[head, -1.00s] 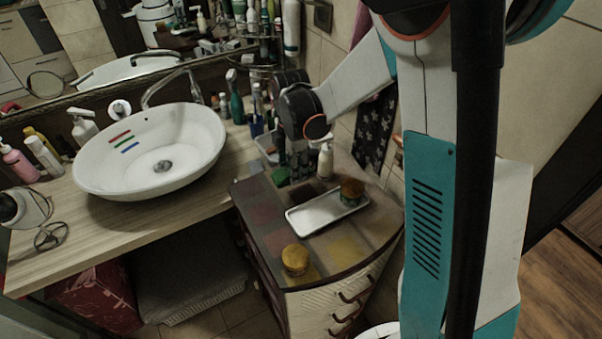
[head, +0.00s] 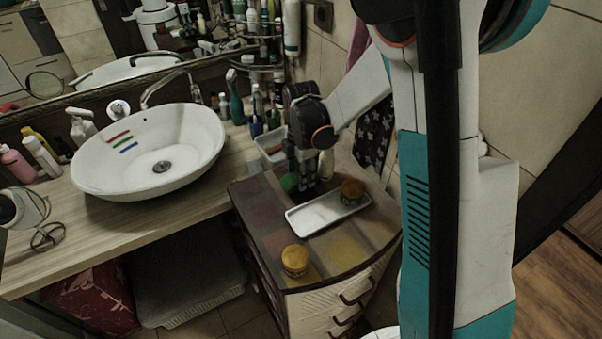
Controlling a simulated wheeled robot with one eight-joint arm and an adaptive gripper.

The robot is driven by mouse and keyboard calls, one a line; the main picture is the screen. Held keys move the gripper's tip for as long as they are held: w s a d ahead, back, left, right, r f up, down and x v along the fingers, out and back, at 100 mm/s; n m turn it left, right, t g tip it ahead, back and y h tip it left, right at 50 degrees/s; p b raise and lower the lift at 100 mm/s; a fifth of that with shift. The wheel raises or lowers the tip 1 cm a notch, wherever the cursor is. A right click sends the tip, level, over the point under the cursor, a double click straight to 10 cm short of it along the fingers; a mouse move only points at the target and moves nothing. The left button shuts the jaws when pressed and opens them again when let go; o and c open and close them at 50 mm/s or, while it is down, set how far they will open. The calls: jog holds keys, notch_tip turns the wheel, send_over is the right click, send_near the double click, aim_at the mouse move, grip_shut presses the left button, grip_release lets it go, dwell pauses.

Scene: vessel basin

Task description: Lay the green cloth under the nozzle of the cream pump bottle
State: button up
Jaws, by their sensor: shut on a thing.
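The green cloth (head: 289,183) shows as a small green patch at the back of the low cabinet's top. My gripper (head: 304,186) points down there, shut on the cloth, with its dark fingers partly covering it. The cream pump bottle (head: 326,164) stands just right of my gripper. My wrist hides its pump head and nozzle. I cannot tell from this view whether the cloth touches the cabinet top or how near it is to the nozzle.
A white tray (head: 310,219) with a brown-topped jar (head: 352,189) lies in front of my gripper. A yellow jar (head: 295,260) stands near the cabinet's front. A clear bin (head: 270,148) and bottles stand behind. The white basin (head: 150,155) is to the left.

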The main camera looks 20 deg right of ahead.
jog(key=shift+f+b, duration=0.3)
jog(key=shift+f, duration=0.15)
jog(key=o, duration=0.9)
jog(key=shift+r, duration=0.1)
jog(key=shift+r+p, duration=0.55)
jog(key=shift+p, duration=0.1)
notch_tip(320, 180, up, 11)
jog(key=p, duration=0.2)
jog(key=s+r+m+t, duration=0.3)
jog(key=s+r+m, duration=0.6)
jog(key=s+r, duration=0.1)
jog(key=s+m+t, duration=0.4)
jog(key=s+m, duration=0.7)
jog(key=shift+s+r, duration=0.2)
jog(key=shift+r, duration=0.2)
